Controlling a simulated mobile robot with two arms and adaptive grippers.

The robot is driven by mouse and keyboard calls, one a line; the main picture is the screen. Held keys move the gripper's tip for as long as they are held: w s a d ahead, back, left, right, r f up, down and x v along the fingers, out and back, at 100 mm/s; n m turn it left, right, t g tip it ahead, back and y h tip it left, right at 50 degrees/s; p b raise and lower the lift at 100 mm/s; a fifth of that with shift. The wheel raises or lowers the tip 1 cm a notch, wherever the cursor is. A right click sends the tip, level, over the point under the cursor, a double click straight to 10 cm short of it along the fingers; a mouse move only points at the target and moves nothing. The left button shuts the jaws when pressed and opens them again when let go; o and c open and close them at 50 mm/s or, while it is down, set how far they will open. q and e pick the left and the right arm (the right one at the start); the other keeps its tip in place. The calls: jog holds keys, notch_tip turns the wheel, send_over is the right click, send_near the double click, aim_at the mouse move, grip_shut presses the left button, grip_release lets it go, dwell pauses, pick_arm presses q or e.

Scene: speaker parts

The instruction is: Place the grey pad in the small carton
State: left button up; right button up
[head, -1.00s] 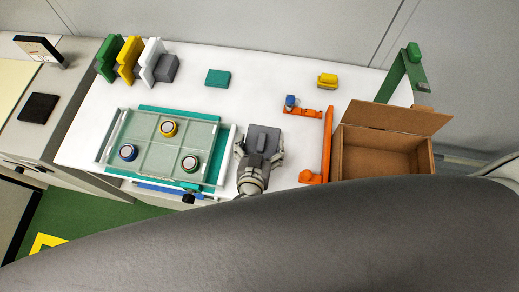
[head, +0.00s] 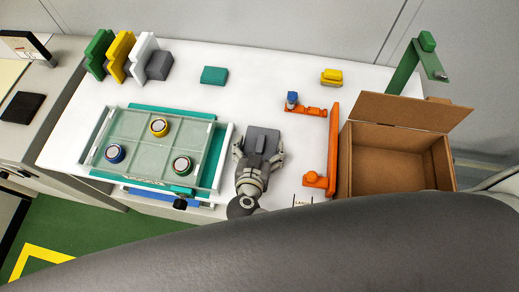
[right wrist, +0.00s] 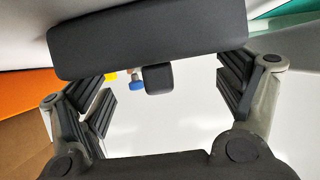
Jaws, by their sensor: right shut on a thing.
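The grey pad (head: 262,141) is a dark grey block held by my right gripper (head: 258,157) over the front of the white table, between the tray and the orange fixture. In the right wrist view the pad (right wrist: 150,40) spans the space between the two widely parted fingers (right wrist: 165,95); its contact with them is partly hidden. The brown carton (head: 385,138) stands open at the table's right, its lid flap raised at the back. I see no pad in the part of its inside that shows. My left gripper is out of view.
An orange fixture (head: 333,140) stands between my right gripper and the carton. A green bracket (head: 403,68) rises behind the carton. A clear-walled tray (head: 220,160) with three round parts lies to the left. Teal (head: 214,75) and yellow (head: 331,77) blocks lie farther back.

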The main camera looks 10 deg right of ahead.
jog(key=o, duration=0.6)
